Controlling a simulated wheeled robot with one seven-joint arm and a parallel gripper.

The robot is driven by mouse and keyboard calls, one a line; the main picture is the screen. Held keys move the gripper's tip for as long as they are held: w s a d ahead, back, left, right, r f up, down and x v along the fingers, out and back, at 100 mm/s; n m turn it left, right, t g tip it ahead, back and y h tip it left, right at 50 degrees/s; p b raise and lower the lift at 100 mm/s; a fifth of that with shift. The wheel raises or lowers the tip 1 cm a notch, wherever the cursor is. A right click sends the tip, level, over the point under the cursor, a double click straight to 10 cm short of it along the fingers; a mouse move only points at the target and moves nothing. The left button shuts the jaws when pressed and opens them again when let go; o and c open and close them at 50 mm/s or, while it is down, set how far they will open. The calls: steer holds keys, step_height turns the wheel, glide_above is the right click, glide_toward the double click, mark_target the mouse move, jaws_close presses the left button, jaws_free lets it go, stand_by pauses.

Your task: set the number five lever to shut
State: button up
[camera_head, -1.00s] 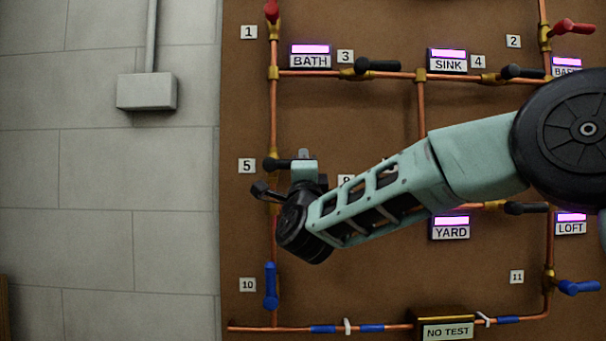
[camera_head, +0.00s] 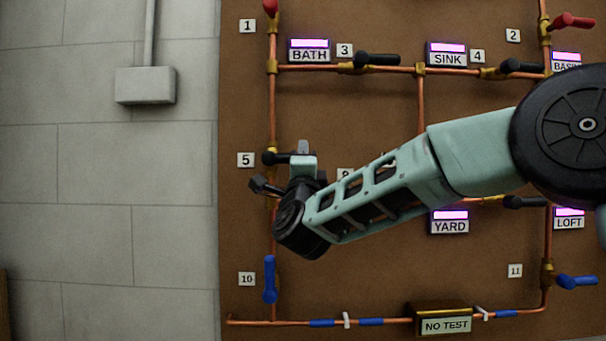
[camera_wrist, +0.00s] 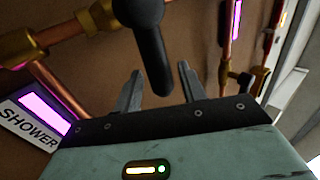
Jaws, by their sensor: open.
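The number five lever (camera_head: 277,158) is black and sits on a brass valve on the left upright copper pipe, beside the plate marked 5 (camera_head: 245,160). Its handle points right, crosswise to the pipe. In the wrist view the black lever (camera_wrist: 152,45) hangs down from the top, its end between the two fingers. My gripper (camera_wrist: 158,82) is open, one finger on each side of the lever, with gaps visible. In the head view my gripper (camera_head: 303,150) is at the handle's right end; part of the handle may be hidden there.
Below are a blue lever (camera_head: 270,280) by plate 10 and a NO TEST box (camera_head: 445,320). Black levers (camera_head: 377,59) sit on the pipe above. A SHOWER label (camera_wrist: 30,125) shows beside my gripper in the wrist view. My arm hides the board's middle.

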steer(key=p+v, duration=0.1)
steer(key=v, duration=1.6)
steer(key=s+a+f+n+g+y, duration=0.3)
steer(key=s+f+n+g+y, duration=0.15)
steer(key=f+n+g, duration=0.35)
steer(key=s+a+f+n+g+y, duration=0.35)
steer(key=f+n+g+y, duration=0.2)
steer(key=f+n, duration=0.35)
steer(key=s+d+f+n+g+h, duration=0.4)
steer(key=s+d+f+n+g, duration=0.15)
steer(key=s+d, duration=0.45)
steer(key=s+d+f+n+g+h, duration=0.5)
steer(key=s+d, duration=0.3)
steer(key=s, duration=0.4)
step_height(320, 180, up, 37)
steer(key=m+p, duration=0.1)
steer(key=p, duration=3.6)
steer(key=shift+w+r+g+y, duration=0.2)
steer(key=shift+g+y, duration=0.2)
